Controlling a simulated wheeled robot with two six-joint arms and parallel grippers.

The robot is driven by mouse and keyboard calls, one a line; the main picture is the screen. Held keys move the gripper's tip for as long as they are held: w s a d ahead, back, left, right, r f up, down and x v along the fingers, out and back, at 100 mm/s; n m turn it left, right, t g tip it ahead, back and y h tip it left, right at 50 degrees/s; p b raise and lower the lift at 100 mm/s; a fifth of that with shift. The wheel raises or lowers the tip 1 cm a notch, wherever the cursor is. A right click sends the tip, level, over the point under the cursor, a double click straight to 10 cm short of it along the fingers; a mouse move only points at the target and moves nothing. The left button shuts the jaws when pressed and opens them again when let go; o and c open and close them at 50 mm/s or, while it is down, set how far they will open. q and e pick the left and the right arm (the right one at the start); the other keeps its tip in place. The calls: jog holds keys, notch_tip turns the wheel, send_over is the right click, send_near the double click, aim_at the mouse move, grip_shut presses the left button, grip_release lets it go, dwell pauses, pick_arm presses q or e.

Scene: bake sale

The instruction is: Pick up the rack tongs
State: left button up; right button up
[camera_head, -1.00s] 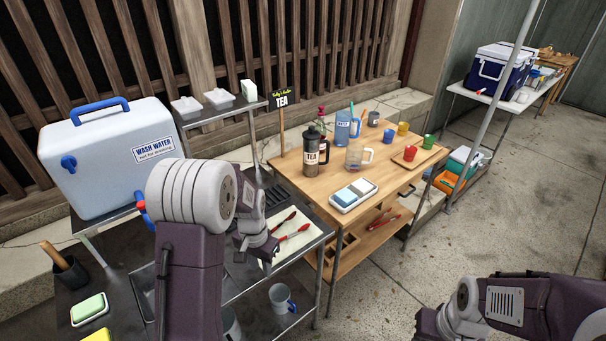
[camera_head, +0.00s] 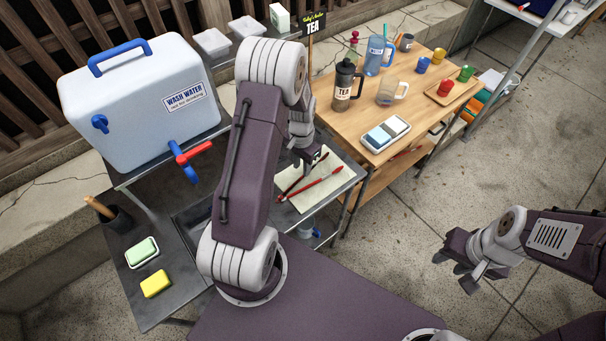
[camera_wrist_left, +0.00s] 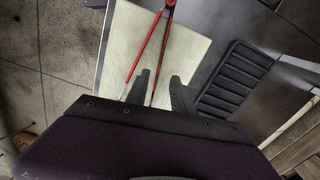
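The rack tongs (camera_head: 322,184) have red arms and lie spread open on a pale cloth (camera_head: 318,200) on the metal cart. In the left wrist view the tongs (camera_wrist_left: 138,66) form a narrow V, joined at the top of the picture. My left gripper (camera_head: 303,168) is open above the cloth. In the left wrist view its fingers (camera_wrist_left: 160,78) point at the tongs; one tong arm runs between them and the other passes left of the left finger. I cannot tell whether they touch. My right gripper (camera_head: 457,273) looks open and empty, over the floor at the right.
A black ribbed drying mat (camera_wrist_left: 236,78) lies right of the cloth. A wash water container (camera_head: 140,110) with a red-handled tap (camera_head: 193,152) stands left of my left arm. The wooden tea table (camera_head: 425,112) with a flask (camera_head: 344,85) and cups is just beyond the cart.

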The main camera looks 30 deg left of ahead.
aim_at(302, 176)
pick_arm(q)
jog(key=f, duration=0.4)
jog(key=shift+s+d+p, duration=0.2)
jog(key=shift+s+p, duration=0.05)
jog(key=shift+p, duration=0.05)
jog(key=shift+f, duration=0.1)
grip_shut()
jog(key=shift+a, duration=0.1)
dwell(0.8)
